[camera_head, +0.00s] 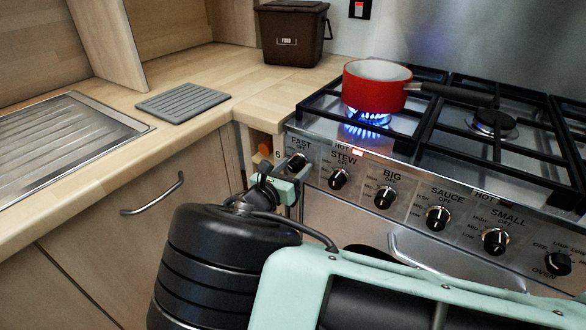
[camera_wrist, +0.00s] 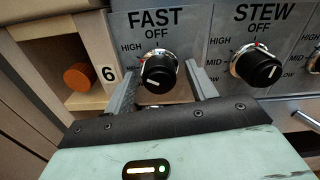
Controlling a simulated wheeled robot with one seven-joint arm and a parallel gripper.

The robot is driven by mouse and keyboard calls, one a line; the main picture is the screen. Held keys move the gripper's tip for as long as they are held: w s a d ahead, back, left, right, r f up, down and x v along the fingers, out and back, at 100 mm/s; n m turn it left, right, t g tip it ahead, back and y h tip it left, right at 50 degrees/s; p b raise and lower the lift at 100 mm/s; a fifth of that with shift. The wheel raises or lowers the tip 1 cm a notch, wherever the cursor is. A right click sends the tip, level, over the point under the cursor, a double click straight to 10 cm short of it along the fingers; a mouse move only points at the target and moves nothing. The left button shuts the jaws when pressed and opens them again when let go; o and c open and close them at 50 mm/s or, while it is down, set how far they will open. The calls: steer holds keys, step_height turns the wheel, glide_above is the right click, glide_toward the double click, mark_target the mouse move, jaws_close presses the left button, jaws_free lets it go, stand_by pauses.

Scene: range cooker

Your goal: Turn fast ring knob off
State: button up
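The fast ring knob (camera_wrist: 158,72) is a round black knob on a silver base, under the label FAST OFF. Its white line points downward, away from the OFF label above it. It also shows in the head view (camera_head: 297,163), partly behind my gripper. My gripper (camera_wrist: 163,68) is open, with one finger on each side of the knob and visible gaps to both. In the head view my gripper (camera_head: 283,180) is at the left end of the cooker's front panel. A blue flame (camera_head: 366,118) burns under the red pan (camera_head: 376,86).
The stew knob (camera_wrist: 257,66) is just right of my right finger. An open wooden shelf with an orange round object (camera_wrist: 78,77) is on the left. More knobs, such as the big knob (camera_head: 385,197), run rightward. A cupboard handle (camera_head: 153,195) is at left.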

steer(key=c, duration=0.9)
steer(key=shift+m, duration=0.4)
steer(key=m, duration=0.5)
steer(key=shift+a+m+b, duration=0.1)
steer(key=shift+m+b, duration=0.2)
steer(key=shift+b, duration=0.1)
steer(key=m+b, duration=0.1)
steer(key=m, duration=0.4)
steer(key=shift+m, duration=0.3)
steer(key=o, duration=1)
steer(key=shift+c, duration=0.2)
